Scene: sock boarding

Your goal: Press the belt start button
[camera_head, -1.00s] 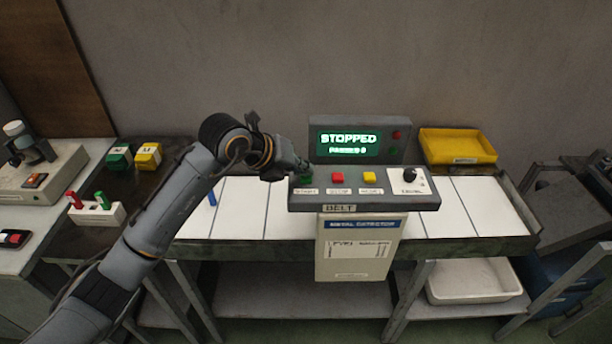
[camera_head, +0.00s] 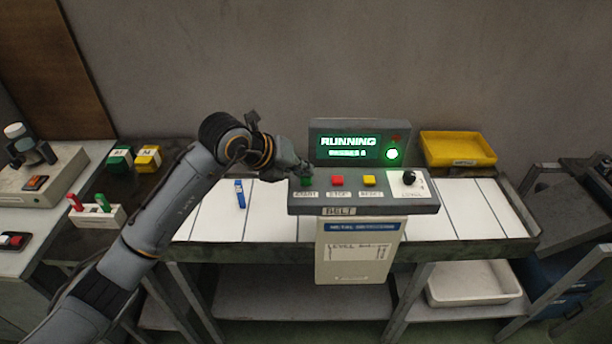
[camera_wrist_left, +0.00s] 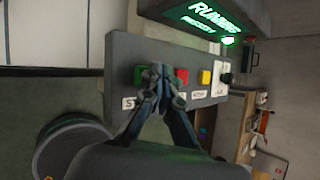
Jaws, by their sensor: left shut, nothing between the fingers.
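The belt control panel (camera_head: 420,203) stands at the front of the belt. Its green start button (camera_head: 307,182) is at the left end, with a red stop button (camera_head: 337,181) and a yellow reset button (camera_head: 369,180) to its right. My left gripper (camera_head: 304,172) is shut and empty, its fingertips at the start button; I cannot tell whether they touch it. In the left wrist view the shut fingertips (camera_wrist_left: 157,72) partly cover the green button (camera_wrist_left: 140,75). The display (camera_head: 348,147) reads RUNNING, and a green lamp (camera_head: 392,154) is lit. My right gripper is out of view.
The white belt (camera_head: 270,210) runs behind the panel and carries a blue item (camera_head: 240,193) left of it. A yellow tray (camera_head: 458,147) sits at the back right. A black knob (camera_head: 409,177) is at the panel's right end.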

